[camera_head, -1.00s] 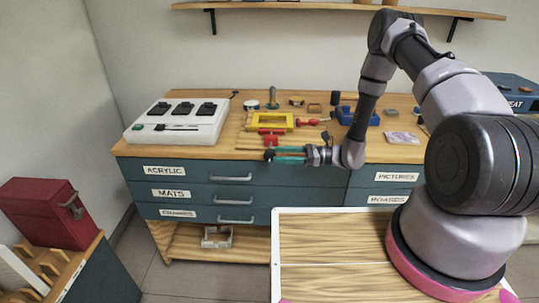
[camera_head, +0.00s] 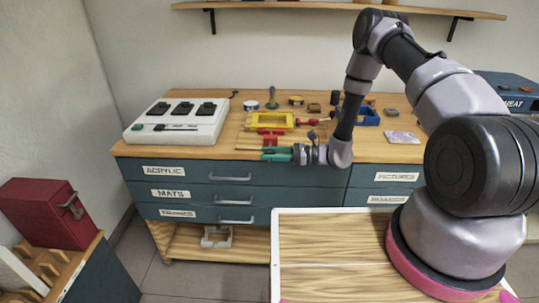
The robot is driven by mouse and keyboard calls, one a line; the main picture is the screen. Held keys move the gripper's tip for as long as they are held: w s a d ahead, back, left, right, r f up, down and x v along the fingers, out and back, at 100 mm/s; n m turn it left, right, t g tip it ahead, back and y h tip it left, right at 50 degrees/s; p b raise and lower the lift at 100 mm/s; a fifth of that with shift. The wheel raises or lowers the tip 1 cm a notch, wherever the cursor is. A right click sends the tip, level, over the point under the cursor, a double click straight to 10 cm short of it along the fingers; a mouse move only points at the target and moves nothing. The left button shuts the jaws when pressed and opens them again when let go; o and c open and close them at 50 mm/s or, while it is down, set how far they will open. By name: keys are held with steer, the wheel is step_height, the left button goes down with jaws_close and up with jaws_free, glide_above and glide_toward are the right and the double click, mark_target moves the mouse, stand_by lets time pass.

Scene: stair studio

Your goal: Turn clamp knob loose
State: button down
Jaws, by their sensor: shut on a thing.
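A red clamp (camera_head: 271,137) sits at the front edge of the wooden bench, just in front of a yellow frame (camera_head: 268,122). My gripper (camera_head: 272,154) reaches in from the right at the bench's front edge, just below the clamp. Its teal fingers lie close together, shut on the clamp's knob. The knob itself is small and mostly hidden by the fingers, so its turn angle cannot be seen.
A white box with black switches (camera_head: 178,121) stands at the bench's left. A red-handled tool (camera_head: 308,122), a blue tray (camera_head: 368,117) and small items lie behind and right of the gripper. Drawers with handles (camera_head: 231,178) are below. A red box (camera_head: 45,213) stands lower left.

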steer(key=shift+s+h, duration=0.3)
steer(key=shift+s, duration=0.1)
